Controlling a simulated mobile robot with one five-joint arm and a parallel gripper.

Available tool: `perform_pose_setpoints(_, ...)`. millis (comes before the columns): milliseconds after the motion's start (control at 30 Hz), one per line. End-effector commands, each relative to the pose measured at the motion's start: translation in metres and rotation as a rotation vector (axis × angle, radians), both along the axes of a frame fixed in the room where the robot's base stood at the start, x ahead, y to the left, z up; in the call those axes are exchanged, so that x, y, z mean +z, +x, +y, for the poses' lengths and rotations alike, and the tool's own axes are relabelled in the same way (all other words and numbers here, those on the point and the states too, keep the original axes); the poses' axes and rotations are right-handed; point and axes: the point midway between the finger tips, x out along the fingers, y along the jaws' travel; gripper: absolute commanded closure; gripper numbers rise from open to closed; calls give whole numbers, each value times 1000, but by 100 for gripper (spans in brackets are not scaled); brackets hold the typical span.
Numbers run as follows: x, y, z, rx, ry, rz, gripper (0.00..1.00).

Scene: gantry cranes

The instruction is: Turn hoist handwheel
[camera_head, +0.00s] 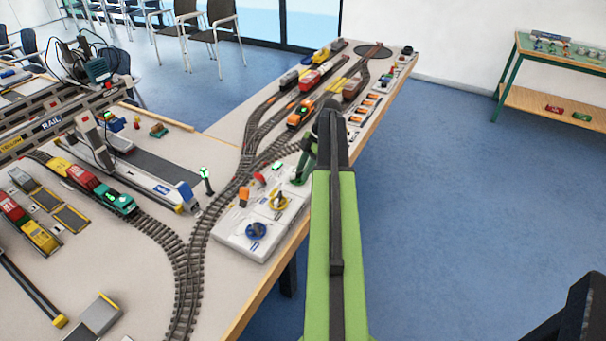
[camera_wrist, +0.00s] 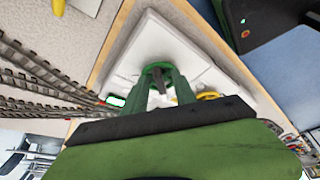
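Three small handwheels stand on a white control box (camera_head: 232,238) at the table's right edge: a blue one (camera_head: 256,230), a yellow one (camera_head: 279,200) and a green one (camera_head: 297,181). My gripper (camera_head: 304,166) points down over the green handwheel at the far end of the row. In the wrist view, the two green fingers of my gripper (camera_wrist: 160,88) are apart, with their tips at the green handwheel (camera_wrist: 157,66). A dark piece shows between them. Whether the fingers press on the wheel cannot be told. The yellow handwheel (camera_wrist: 208,95) shows beside the right finger.
An orange block (camera_head: 244,196) and a small red piece (camera_head: 259,178) are on the box near the wheels. A signal post with a green light (camera_head: 206,178) stands left of it. Railway tracks (camera_head: 196,250) run along its left side. Open blue floor lies right of the table.

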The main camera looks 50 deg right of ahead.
Motion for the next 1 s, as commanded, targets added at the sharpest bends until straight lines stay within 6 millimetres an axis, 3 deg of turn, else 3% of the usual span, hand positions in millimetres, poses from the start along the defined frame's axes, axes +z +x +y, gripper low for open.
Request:
perform_pose_setpoints(33,0,0,0,0,0,0,69)
perform_pose_setpoints(300,0,-1,0,0,0,0,100)
perform_pose_setpoints(500,0,-1,0,0,0,1,100)
perform_pose_setpoints(533,0,-2,7,0,0,1,100)
perform_pose_setpoints(733,0,-4,0,-21,2,3,100)
perform_pose_setpoints(1000,0,-9,0,-157,-1,4,100)
